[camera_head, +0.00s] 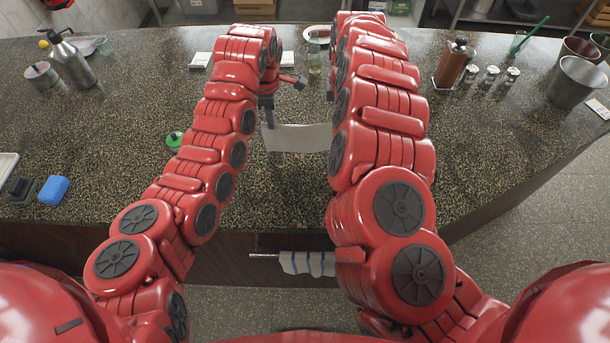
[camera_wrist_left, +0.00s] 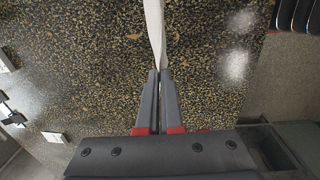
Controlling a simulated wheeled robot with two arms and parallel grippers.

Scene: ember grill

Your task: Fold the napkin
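The napkin (camera_head: 298,138) is a pale grey-white cloth at the middle of the dark speckled counter (camera_head: 465,150). Its right part goes behind my right arm. My left gripper (camera_head: 268,118) is at the napkin's left edge. In the left wrist view the two fingers (camera_wrist_left: 159,78) are close together, with a narrow white strip of the napkin (camera_wrist_left: 154,25) running out from between their tips. My right gripper is hidden behind my right arm in the head view, so its hold on the napkin cannot be seen.
A striped towel (camera_head: 300,263) hangs on a rail at the counter's front. A blue sponge (camera_head: 54,190) lies front left, a metal kettle (camera_head: 72,62) back left. A brown bottle (camera_head: 455,64), small jars (camera_head: 489,75) and a metal bucket (camera_head: 575,82) stand right.

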